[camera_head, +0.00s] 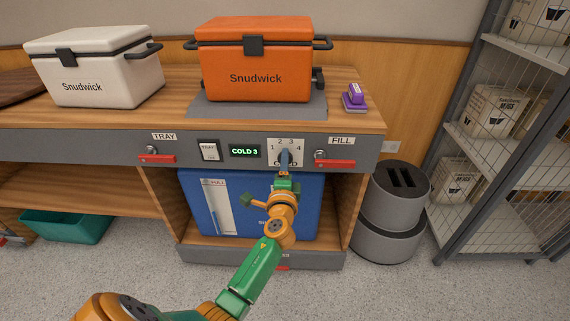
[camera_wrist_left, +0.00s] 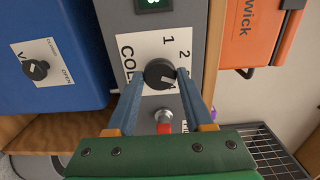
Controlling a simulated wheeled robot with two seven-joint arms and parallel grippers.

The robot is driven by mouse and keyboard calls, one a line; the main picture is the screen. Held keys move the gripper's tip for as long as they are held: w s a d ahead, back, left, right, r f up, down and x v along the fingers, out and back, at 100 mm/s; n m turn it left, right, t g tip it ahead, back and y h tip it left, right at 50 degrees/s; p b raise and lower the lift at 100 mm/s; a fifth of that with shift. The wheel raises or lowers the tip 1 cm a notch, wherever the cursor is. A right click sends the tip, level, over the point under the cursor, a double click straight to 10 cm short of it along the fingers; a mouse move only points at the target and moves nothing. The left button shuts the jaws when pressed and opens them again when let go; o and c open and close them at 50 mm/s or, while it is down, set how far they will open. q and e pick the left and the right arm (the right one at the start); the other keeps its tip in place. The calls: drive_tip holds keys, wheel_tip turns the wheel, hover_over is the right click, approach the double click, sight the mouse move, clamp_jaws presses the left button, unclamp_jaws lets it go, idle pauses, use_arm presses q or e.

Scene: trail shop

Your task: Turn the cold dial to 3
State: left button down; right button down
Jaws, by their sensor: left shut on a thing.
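The cold dial (camera_wrist_left: 158,72) is a round black knob on a white plate (camera_head: 273,147) numbered 1 to 4, marked COLD. My left gripper (camera_head: 285,160) comes up from below to the front panel. In the left wrist view its blue fingers (camera_wrist_left: 161,80) are shut on the dial, one on each side. The white mark on the dial points right, where a finger hides the number. The display (camera_head: 245,151) left of the dial reads COLD 3 in green. In the head view the fingers cover most of the dial. My right gripper is out of view.
A blue tank (camera_head: 250,215) stands below. Orange (camera_head: 255,60) and white (camera_head: 95,70) coolers stand on the counter.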

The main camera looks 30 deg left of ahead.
use_arm(q)
drive_tip(key=shift+c, duration=1.4)
unclamp_jaws()
drive_tip(key=shift+s, duration=0.1)
drive_tip(key=v, duration=0.6)
drive_tip(key=shift+s+d, duration=0.2)
drive_tip(key=shift+s, duration=0.15)
drive_tip(key=shift+f, duration=0.1)
